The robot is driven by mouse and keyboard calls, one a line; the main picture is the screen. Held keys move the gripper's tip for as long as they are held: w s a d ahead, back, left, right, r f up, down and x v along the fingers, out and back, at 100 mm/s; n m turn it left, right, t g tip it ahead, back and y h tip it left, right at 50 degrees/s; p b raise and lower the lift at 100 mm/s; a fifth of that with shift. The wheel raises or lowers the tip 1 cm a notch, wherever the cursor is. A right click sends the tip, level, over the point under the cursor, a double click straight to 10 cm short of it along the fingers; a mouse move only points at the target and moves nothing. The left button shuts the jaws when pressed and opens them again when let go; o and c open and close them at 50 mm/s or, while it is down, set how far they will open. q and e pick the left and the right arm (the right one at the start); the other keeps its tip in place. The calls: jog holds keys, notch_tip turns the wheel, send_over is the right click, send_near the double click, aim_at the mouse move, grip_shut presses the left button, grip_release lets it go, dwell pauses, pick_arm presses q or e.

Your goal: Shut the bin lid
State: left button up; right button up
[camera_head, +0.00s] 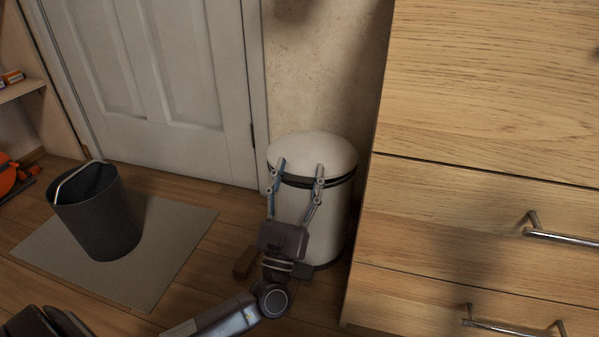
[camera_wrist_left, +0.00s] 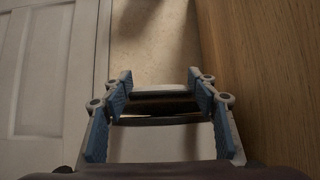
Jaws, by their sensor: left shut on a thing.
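The white bin (camera_head: 325,220) stands upright on the floor between the door and the wooden drawers. Its domed white lid (camera_head: 312,150) sits over the top, with a dark band between lid and body. I cannot tell whether that band is trim or a narrow gap. My left gripper (camera_head: 299,166) reaches up at the front of the bin, its two fingers at the lid's front edge and shut on it. In the left wrist view the lid's edge (camera_wrist_left: 165,95) lies between the blue finger pads, above the dark strip. My right gripper is not in view.
The wooden drawer unit (camera_head: 480,90) with metal handles stands close on the bin's right. A dark bucket (camera_head: 98,215) stands on a grey mat (camera_head: 170,235) at the left. The white door (camera_head: 160,80) is behind.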

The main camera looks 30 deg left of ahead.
pick_arm(q)
jog(key=shift+f, duration=0.25)
jog(key=shift+r, duration=0.1)
jog(key=o, duration=1.8)
jog(key=shift+c, duration=0.2)
jog(key=shift+s, duration=0.1)
jog(key=v, duration=1.2)
